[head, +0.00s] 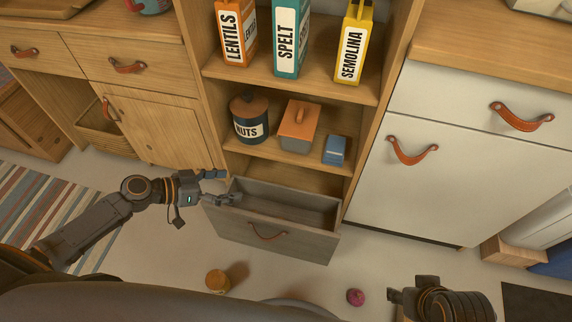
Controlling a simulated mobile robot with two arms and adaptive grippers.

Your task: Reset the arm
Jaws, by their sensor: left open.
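My left gripper (221,186) is at the end of the arm from the left. Its fingers are spread and empty, over the left end of an open grey drawer (250,236).
Shelves hold a nuts jar (243,127), an orange-lidded box (298,125), a blue box (335,150) and food cartons (291,38). White cabinets (420,180) stand right, wooden cabinets (150,125) left. An orange-yellow item (217,281) and a pink item (355,297) lie on the floor.

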